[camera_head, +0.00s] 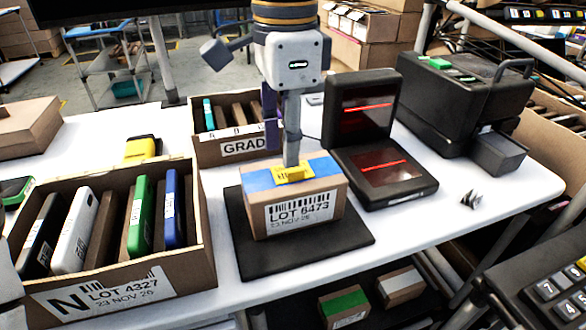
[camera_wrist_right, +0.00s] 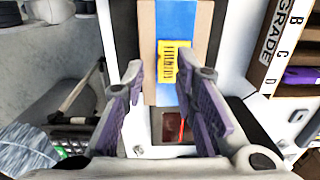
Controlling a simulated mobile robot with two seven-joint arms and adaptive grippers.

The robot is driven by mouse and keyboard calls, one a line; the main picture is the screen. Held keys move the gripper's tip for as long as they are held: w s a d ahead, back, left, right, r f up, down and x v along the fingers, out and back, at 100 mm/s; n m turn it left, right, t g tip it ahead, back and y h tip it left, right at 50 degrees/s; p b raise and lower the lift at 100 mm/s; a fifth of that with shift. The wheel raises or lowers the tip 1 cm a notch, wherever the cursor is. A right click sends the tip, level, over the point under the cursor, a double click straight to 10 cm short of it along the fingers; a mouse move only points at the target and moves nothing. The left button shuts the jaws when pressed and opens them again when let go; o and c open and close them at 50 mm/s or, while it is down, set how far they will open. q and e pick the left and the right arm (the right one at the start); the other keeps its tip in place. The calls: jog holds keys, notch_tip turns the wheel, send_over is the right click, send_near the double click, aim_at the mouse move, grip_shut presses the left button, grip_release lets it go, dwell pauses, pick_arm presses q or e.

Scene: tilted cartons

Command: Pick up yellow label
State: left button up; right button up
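The yellow label (camera_head: 294,175) lies on the blue strip across the top of a carton (camera_head: 300,211) marked LOT 6473. The wrist view shows the label (camera_wrist_right: 172,62) with dark bars on it, ahead of the fingers. My right gripper (camera_head: 281,150) is above the carton, pointing down, its grey finger overlapping the label's far edge in the head view. In the wrist view its purple-padded fingers (camera_wrist_right: 160,82) are spread apart with nothing between them. Whether a fingertip touches the label cannot be told. My left gripper is not in view.
The carton stands on a black mat (camera_head: 255,262). Left is an open box (camera_head: 130,295) of upright devices; behind is a GRADE box (camera_head: 215,152). A black scanner (camera_head: 385,172) with red lines stands right, near a printer (camera_head: 465,100).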

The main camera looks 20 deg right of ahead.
aim_at(290, 172)
jog(key=f, duration=0.4)
jog(key=shift+d+f, duration=0.3)
grip_shut()
jog(key=shift+w, duration=0.1)
notch_tip(290, 172, up, 3)
jog(key=shift+f, duration=0.1)
jog(key=s+a+r, duration=0.3)
jog(key=s+r, duration=0.3)
jog(key=r, duration=0.2)
jog(key=s+a+r, duration=0.4)
jog(key=s+r, duration=0.2)
jog(key=r, duration=0.2)
jog(key=shift+a+r, duration=0.15)
jog(key=shift+a, duration=0.05)
